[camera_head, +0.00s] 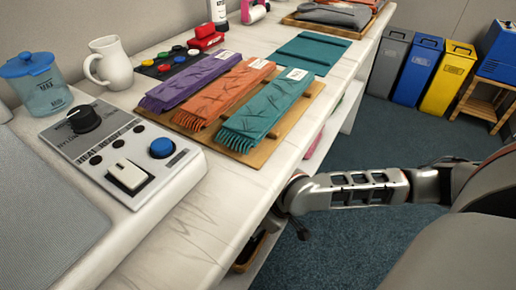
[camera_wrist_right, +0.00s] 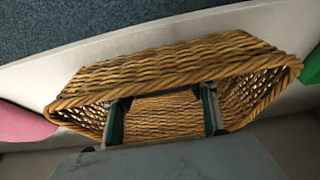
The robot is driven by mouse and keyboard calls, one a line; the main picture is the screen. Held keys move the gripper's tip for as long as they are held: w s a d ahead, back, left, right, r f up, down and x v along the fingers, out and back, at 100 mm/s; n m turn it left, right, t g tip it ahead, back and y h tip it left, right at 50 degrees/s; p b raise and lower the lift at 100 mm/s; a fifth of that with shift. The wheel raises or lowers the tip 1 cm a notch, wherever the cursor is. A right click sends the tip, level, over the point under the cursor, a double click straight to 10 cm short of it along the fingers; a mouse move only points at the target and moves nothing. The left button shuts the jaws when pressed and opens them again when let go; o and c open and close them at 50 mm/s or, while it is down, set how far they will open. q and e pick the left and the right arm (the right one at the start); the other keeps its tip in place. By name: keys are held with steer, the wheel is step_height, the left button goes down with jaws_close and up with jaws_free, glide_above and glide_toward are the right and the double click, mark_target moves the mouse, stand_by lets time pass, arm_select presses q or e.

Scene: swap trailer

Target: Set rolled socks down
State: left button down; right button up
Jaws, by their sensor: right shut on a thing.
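In the right wrist view a wicker basket (camera_wrist_right: 165,68) lies ahead with its open mouth towards the camera. My right gripper (camera_wrist_right: 164,98) has its dark green-lined fingers apart, with their tips at the basket's opening. My left gripper is not in view.
A white shelf (camera_wrist_right: 290,130) lies around the basket, with pink cloth (camera_wrist_right: 22,122) at left and green cloth (camera_wrist_right: 312,66) at right. Above, the white table (camera_head: 190,220) carries a control box (camera_head: 120,150), scarves on a wooden board (camera_head: 240,152) and a mug (camera_head: 110,62). Bins (camera_head: 418,70) stand beyond.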

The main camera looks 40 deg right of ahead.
steer(key=o, duration=1)
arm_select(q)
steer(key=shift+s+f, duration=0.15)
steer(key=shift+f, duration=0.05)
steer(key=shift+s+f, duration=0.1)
arm_select(e)
steer(key=r, duration=0.1)
steer(key=r+p, duration=0.1)
steer(key=r, duration=0.1)
steer(key=shift+s+d+r+p, duration=0.1)
steer(key=shift+s+d+p, duration=0.1)
steer(key=shift+p, duration=0.1)
steer(key=p+v, duration=0.2)
steer(key=v, duration=0.2)
steer(key=shift+a, duration=0.1)
steer(key=shift+s+r, duration=0.15)
steer(key=shift+s, duration=0.25)
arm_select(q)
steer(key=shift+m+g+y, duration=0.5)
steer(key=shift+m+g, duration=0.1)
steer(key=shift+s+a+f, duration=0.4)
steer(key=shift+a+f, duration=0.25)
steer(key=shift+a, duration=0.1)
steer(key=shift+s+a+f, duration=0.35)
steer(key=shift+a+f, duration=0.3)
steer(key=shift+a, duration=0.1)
